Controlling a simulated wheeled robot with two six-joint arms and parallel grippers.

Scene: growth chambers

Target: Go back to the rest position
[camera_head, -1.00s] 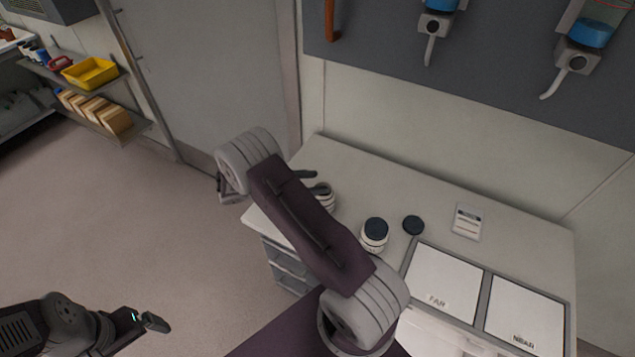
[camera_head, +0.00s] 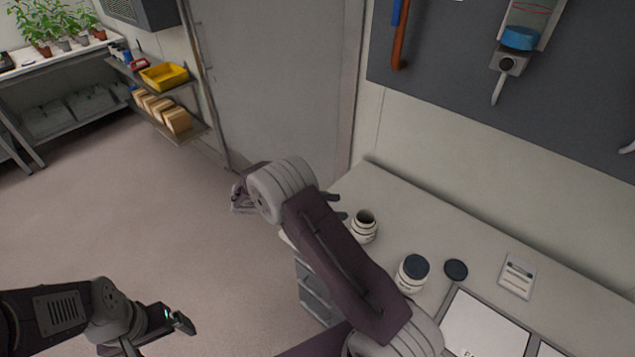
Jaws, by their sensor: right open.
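My right arm reaches up from the lower right across the bench in the head view. Its right gripper (camera_head: 337,206) shows as two dark fingertips, apart, past the arm link. They are beside an open white jar (camera_head: 365,229), and nothing is seen between them. My left gripper (camera_head: 181,321) is at the lower left over the floor. Only one finger side shows clearly, so its opening cannot be judged.
A white bench (camera_head: 445,222) holds a dark-lidded white jar (camera_head: 411,276), a loose dark lid (camera_head: 456,269), a small labelled card (camera_head: 517,276) and a framed white panel (camera_head: 484,325). A dispenser (camera_head: 508,62) hangs on the wall. Open floor (camera_head: 150,225) lies left; a shelf carries a yellow bin (camera_head: 164,77).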

